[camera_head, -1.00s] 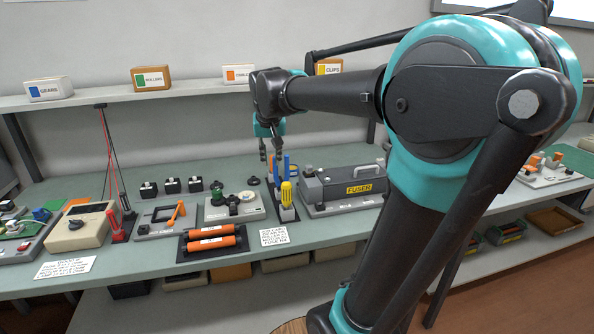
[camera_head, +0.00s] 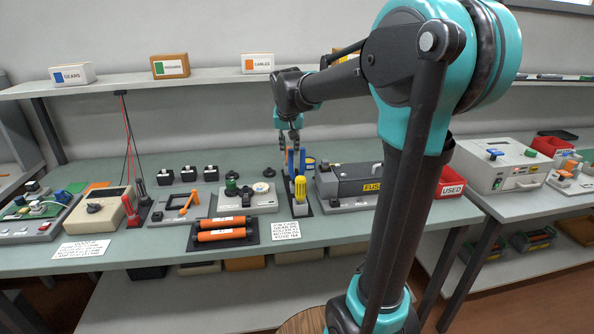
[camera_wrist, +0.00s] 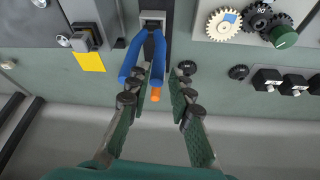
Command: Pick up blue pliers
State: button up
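The blue pliers (camera_head: 289,163) stand upright in a narrow tool stand on the bench, behind a yellow screwdriver (camera_head: 300,187). In the wrist view, the pliers' two blue handles (camera_wrist: 159,63) spread toward my gripper, with the dark jaws toward the stand. My gripper (camera_head: 289,137) hangs pointing down just above the pliers. In the wrist view, my gripper (camera_wrist: 157,80) is open, its two fingers apart. The handle ends show near the fingertips, with the left handle close to the left finger. I cannot tell whether they touch.
The grey fuser unit (camera_head: 358,182) stands right of the tool stand. A tray of gears (camera_head: 250,195) is on the left, with orange rollers (camera_head: 222,228) in front. The shelf (camera_head: 205,80) with labelled boxes runs behind my arm.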

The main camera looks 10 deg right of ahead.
aim_at(290, 153)
jog(key=shift+x, duration=3)
jog(key=shift+w+d, duration=0.1)
jog(key=shift+w, duration=0.05)
grip_shut()
jog(key=shift+r, duration=0.1)
